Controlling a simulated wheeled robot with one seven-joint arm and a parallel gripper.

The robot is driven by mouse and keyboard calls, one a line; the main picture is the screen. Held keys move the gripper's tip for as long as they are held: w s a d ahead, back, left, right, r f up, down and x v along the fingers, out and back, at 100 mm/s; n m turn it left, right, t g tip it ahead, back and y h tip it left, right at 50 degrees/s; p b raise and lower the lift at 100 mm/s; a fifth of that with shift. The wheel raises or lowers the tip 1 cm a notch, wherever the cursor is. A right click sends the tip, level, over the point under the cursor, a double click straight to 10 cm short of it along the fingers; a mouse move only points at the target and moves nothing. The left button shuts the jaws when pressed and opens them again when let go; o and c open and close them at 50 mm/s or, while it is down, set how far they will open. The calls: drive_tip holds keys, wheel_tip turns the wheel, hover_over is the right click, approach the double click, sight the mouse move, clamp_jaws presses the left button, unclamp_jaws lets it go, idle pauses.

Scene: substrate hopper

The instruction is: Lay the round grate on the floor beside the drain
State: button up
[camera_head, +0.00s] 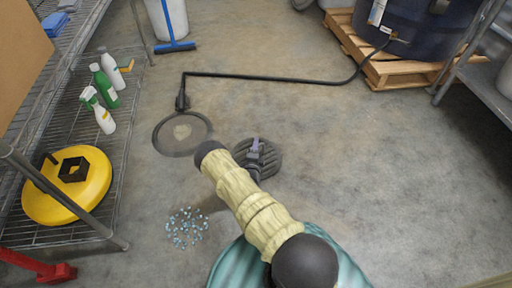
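A black hose (275,78) runs from the drain's far edge to a dark barrel (420,35) on a wooden pallet (392,70). Small blue bits (186,228) lie on the floor at lower left. A wire shelf (120,150) stands at left. Floor at right is clear.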

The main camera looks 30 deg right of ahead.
drive_tip(key=p+v, duration=0.3)
drive_tip(key=v, duration=0.2)
drive_tip(key=p+v, duration=0.4)
drive_tip(key=v, duration=0.1)
drive_tip(key=shift+s+a+r, duration=0.2)
drive_tip(key=shift+s, duration=0.2)
drive_tip(key=shift+s+a+f, duration=0.15)
drive_tip(key=shift+s+a, duration=0.2)
drive_tip(key=shift+s, duration=0.15)
drive_tip(key=shift+w, duration=0.1)
